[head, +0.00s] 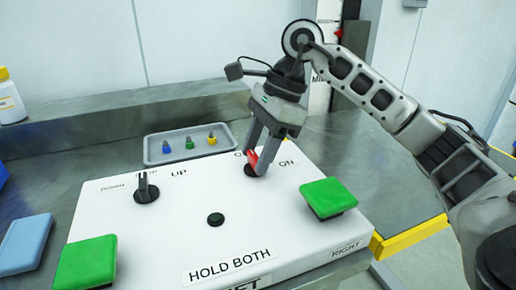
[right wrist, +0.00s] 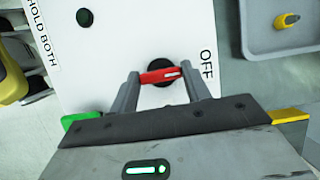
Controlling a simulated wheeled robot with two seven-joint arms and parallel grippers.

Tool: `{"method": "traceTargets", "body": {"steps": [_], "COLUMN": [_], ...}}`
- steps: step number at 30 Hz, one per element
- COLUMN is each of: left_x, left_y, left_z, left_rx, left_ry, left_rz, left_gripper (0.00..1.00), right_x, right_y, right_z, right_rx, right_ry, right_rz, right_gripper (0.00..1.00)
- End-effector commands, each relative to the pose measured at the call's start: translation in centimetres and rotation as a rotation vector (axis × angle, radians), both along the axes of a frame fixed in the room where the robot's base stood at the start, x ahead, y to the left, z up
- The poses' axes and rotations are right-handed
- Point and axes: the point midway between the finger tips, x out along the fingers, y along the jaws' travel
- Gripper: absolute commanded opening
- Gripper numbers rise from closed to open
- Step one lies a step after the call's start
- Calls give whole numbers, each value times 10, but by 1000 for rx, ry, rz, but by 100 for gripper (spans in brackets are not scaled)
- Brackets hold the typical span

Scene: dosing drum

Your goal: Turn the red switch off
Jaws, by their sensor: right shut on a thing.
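The red switch (head: 252,160) is a red handle on a round black base on the white panel (head: 170,250). My right gripper (head: 258,152) comes down on it from above, with its fingers on both sides of the handle. In the right wrist view the red switch (right wrist: 160,75) lies crosswise between the two fingertips of my right gripper (right wrist: 161,80), and its white mark is at the end towards the OFF label (right wrist: 207,65). In the head view the gripper partly hides that label; the ON label (head: 287,162) is visible. My left gripper is out of view.
A black knob (head: 146,190), a small dark green button (head: 215,219) and large green buttons (head: 328,196) (head: 86,262) sit on the panel. Behind it is a grey tray (head: 160,159) with blue, green and yellow pegs. A blue block (head: 25,245) and white bottle (head: 10,100) are left.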

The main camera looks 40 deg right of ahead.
Motion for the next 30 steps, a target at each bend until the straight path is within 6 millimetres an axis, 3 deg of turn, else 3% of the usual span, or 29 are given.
{"method": "traceTargets", "body": {"steps": [1, 3, 14, 20, 29, 30], "left_x": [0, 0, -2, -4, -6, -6], "left_y": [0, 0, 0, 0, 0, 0], "left_z": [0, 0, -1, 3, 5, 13], "left_rx": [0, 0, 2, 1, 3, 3], "left_ry": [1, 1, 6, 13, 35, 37], "left_rz": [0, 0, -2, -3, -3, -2], "left_gripper": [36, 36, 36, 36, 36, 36], "right_x": [0, 0, 0, -2, -9, -10], "right_y": [-1, 0, -2, -15, -42, -45], "right_z": [1, 1, 6, 39, 107, 118], "right_rx": [-2, -1, -1, 1, 2, -1], "right_ry": [-4, -3, -3, -6, -7, -5], "right_rz": [2, 1, -1, -1, 0, -2], "right_gripper": [56, 69, 69, 69, 69, 69]}}
